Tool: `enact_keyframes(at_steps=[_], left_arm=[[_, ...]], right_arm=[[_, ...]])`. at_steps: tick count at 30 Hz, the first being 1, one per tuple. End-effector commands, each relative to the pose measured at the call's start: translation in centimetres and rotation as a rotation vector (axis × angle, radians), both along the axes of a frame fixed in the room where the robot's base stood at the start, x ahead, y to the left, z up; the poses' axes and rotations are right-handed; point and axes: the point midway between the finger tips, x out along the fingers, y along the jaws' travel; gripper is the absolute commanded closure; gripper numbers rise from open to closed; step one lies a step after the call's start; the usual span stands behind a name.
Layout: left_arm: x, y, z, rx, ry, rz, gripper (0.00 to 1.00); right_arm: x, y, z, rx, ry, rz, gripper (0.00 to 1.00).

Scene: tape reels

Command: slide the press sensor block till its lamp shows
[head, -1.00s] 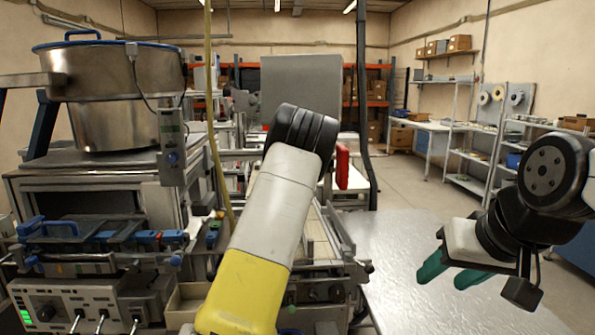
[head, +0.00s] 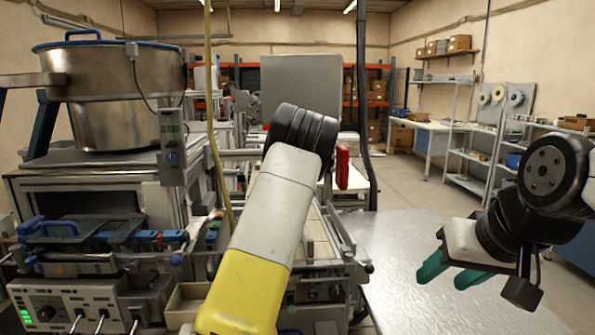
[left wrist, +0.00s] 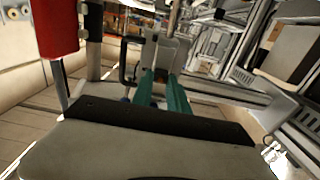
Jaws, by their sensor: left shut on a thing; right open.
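In the left wrist view, my left gripper (left wrist: 166,92) has its two green fingers close together on a grey metal block (left wrist: 166,50), which I take to be the press sensor block. A small orange patch shows between the fingers; I cannot tell whether it is a lit lamp. In the head view, my left arm hides the left gripper and the block.
A bare metal table (head: 400,240) lies right of my left arm. A steel bowl feeder (head: 115,95) and a control box with switches (head: 75,305) stand at the left. A red part (left wrist: 55,28) and rails are close around the left gripper.

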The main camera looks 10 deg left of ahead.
Motion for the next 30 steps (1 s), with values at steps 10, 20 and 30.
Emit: enact_keyframes(at_steps=[10,20,30], left_arm=[[0.0,0.0,0.0,0.0,0.0,0.0,1.0],[0.0,0.0,0.0,0.0,0.0,0.0,1.0],[-0.3,-0.1,-3.1,-0.001,0.001,0.0,1.0]], right_arm=[[0.0,0.0,0.0,0.0,0.0,0.0,0.52],[0.0,0.0,0.0,0.0,0.0,0.0,0.52],[0.0,0.0,0.0,0.0,0.0,0.0,0.52]])
